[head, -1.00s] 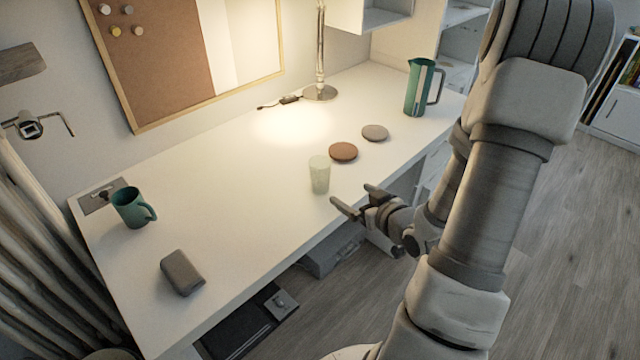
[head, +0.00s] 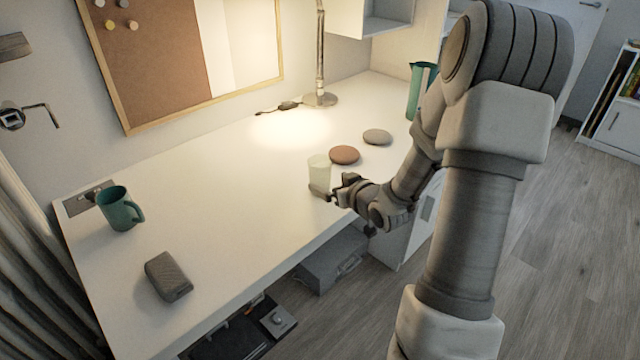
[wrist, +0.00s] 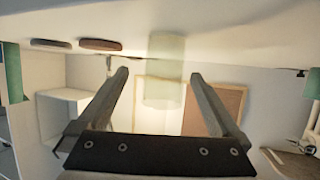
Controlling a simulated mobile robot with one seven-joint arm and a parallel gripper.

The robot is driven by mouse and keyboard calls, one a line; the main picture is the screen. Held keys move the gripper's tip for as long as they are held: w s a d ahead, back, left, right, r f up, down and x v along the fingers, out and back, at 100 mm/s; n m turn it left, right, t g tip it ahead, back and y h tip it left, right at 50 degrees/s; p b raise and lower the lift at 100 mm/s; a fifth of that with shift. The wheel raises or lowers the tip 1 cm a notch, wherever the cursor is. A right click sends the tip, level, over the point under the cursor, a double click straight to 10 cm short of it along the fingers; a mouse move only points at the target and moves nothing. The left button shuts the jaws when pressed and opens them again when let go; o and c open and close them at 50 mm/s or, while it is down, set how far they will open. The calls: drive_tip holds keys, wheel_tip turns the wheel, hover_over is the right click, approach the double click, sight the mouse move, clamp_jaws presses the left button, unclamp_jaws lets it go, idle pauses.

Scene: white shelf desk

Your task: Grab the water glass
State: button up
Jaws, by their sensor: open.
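The water glass (head: 319,168) is a pale, see-through greenish tumbler standing upright on the white desk, near its front edge. My gripper (head: 329,187) is at the glass, low on its right and front side in the head view, with one finger crossing in front of the glass's base. In the wrist view, which is upside down, the glass (wrist: 165,72) shows in the gap between the two open fingers (wrist: 160,76), with space on both sides. I cannot tell how deep it sits between them. The far finger is partly hidden in the head view.
Two round coasters, brown (head: 344,155) and grey (head: 377,137), lie behind and right of the glass. A teal pitcher (head: 416,92) is partly hidden by my arm. A teal mug (head: 118,210) and a grey box-like object (head: 167,277) stand left. A lamp (head: 320,98) is behind.

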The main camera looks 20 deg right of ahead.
sight(325, 182)
drive_tip(key=b+x, duration=0.1)
drive_tip(key=x, duration=0.1)
drive_tip(key=b+x, duration=0.1)
drive_tip(key=x, duration=0.1)
drive_tip(key=shift+a+f, duration=0.15)
drive_tip(key=shift+a, duration=0.25)
drive_tip(key=shift+w+f, duration=0.15)
drive_tip(key=shift+w, duration=0.45)
drive_tip(key=c, duration=1.6)
